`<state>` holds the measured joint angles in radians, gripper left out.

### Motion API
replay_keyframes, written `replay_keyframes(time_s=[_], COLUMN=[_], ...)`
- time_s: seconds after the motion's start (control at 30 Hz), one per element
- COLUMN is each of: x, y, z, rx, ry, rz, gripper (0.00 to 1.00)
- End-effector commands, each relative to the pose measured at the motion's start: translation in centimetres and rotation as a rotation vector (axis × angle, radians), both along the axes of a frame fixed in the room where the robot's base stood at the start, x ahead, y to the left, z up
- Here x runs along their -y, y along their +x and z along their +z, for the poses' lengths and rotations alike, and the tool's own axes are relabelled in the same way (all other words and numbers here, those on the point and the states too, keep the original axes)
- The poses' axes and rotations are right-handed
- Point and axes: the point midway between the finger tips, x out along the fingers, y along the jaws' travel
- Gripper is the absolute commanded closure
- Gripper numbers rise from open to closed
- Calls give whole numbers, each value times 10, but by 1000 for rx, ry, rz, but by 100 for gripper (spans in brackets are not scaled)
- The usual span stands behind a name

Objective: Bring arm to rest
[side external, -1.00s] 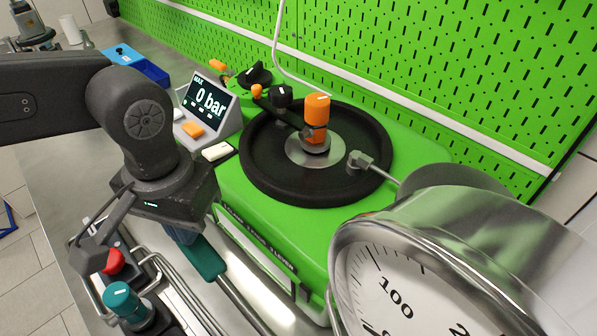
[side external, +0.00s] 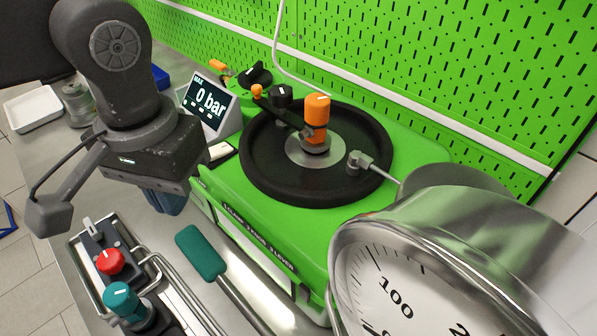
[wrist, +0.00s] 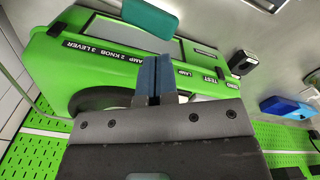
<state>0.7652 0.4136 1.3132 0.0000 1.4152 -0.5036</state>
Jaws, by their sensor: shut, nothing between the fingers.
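My gripper (side external: 164,200) hangs over the bench at the left of the green pump testbench (side external: 235,195) in the side view. Its blue fingers are shut together with nothing between them, as the wrist view (wrist: 155,75) also shows. The teal-handled lever (side external: 200,252) lies to the right of and below my gripper, apart from it. In the wrist view the teal handle (wrist: 150,18) is beyond the fingertips. The display (side external: 208,102) reads 0 bar. The orange knob (side external: 316,115) stands upright at the centre of the black ring.
A control box with a red button (side external: 110,261) and a teal knob (side external: 122,298) sits inside a metal rail at lower left. A large pressure gauge (side external: 400,285) fills the lower right. A green pegboard (side external: 450,70) stands behind. A white tray (side external: 33,107) lies far left.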

Motion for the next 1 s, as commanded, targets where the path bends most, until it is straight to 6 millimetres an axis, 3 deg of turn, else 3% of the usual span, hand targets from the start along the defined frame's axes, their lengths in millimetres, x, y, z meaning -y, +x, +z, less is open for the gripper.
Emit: replay_keyframes(time_s=[0.47, 0.57, 0.67, 0.8, 1.0], x=[0, -11, -40, -107, -200], y=[0, 3, 7, 7, -17], z=[0, 5, 17, 35, 42], rx=[1, 10, 37, 106, 231], ry=[-1, -10, -32, -73, -108], rz=[0, 9, 31, 78, 144], gripper=[100, 100, 100, 100, 100])
